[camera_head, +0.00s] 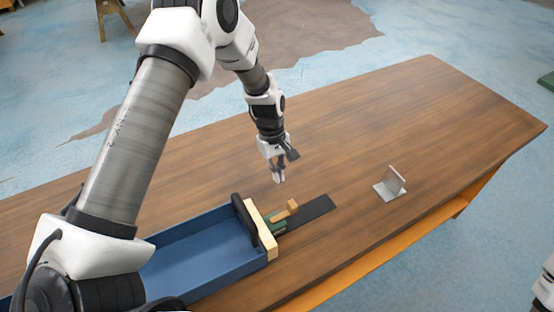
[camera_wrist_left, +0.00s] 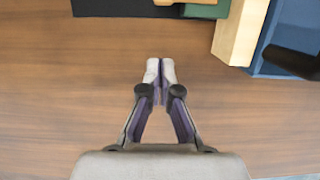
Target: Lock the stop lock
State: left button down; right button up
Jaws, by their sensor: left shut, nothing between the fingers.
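The stop lock appears to be the green block (camera_head: 275,227) with a small wooden lever (camera_head: 289,209) on top, sitting at the edge of a dark strip (camera_head: 312,212). The green block also shows at the top of the left wrist view (camera_wrist_left: 206,9). My left gripper (camera_head: 279,180) is shut and empty, pointing down above the table behind the lever. In the left wrist view its fingertips (camera_wrist_left: 160,70) meet over bare wood, apart from the block. My right gripper is not in view.
A blue tray (camera_head: 205,240) with a pale wooden end board (camera_head: 262,229) and black handle (camera_head: 243,219) stands left of the block. A grey metal bracket (camera_head: 391,184) stands to the right. The wooden table (camera_head: 400,110) is clear behind.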

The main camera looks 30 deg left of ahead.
pick_arm(q)
jog(key=x, duration=0.3)
jog(key=shift+s+d+f+p, duration=0.15)
jog(key=shift+f+p, duration=0.15)
jog(key=shift+p, duration=0.05)
jog(key=shift+s+d+r+p, duration=0.1)
jog(key=shift+s+d+p, duration=0.25)
jog(key=shift+d, duration=0.2)
jog(key=shift+s+d+p, duration=0.2)
jog(key=shift+d+p, duration=0.1)
jog(key=shift+d, duration=0.3)
jog(key=shift+s+d, duration=0.4)
jog(key=shift+d, duration=0.15)
jog(key=shift+w+a, duration=0.1)
